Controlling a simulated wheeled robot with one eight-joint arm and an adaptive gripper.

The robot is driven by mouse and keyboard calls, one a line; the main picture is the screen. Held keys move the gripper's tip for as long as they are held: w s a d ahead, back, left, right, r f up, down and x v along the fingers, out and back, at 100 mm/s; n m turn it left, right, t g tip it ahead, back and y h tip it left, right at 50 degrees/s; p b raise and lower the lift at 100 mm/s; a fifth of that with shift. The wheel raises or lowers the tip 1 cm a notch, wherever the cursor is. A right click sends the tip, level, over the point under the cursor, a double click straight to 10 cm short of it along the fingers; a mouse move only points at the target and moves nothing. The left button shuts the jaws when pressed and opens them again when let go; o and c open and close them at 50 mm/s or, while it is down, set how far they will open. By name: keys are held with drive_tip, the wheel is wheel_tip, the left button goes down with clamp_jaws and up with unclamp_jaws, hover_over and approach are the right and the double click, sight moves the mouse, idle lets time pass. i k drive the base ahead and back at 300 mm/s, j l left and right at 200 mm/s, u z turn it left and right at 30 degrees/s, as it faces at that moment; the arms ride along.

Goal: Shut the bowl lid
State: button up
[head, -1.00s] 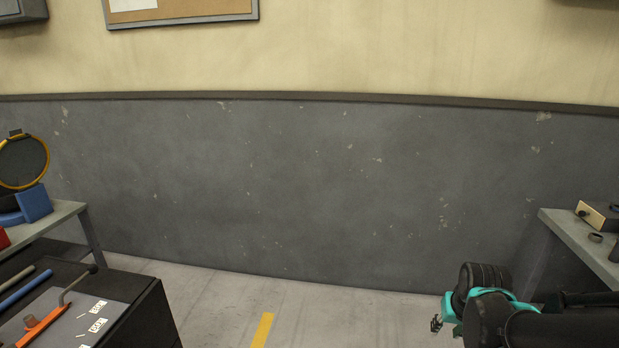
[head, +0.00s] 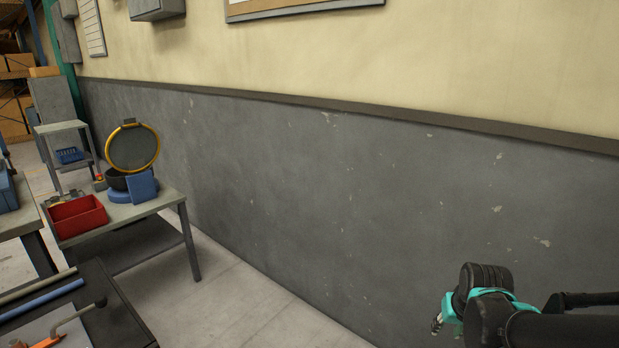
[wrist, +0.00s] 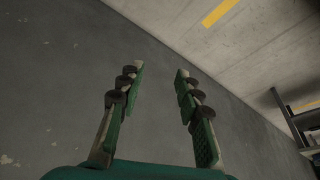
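The bowl (head: 118,180) is dark and sits on a blue base (head: 143,187) on a small grey table at the left of the head view. Its round lid (head: 133,148), dark with a yellow-orange rim, stands raised and open above it. My gripper shows at the lower right of the head view, far from the bowl. In the wrist view my gripper (wrist: 156,78) has its two green fingers spread apart with nothing between them. The bowl and lid are not in the wrist view.
A red bin (head: 78,217) stands on the same grey table (head: 160,199), in front of the bowl. A dark workbench (head: 120,318) with rods and tools is at the lower left. The floor between it and the wall is clear.

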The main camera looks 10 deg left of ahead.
sight(132, 148)
drive_tip(key=i+j+u, duration=0.15)
drive_tip(key=i+u, duration=0.6)
drive_tip(key=u, duration=0.2)
drive_tip(key=i+u, duration=0.45)
drive_tip(key=i+l+u, duration=0.3)
drive_tip(key=u, duration=0.15)
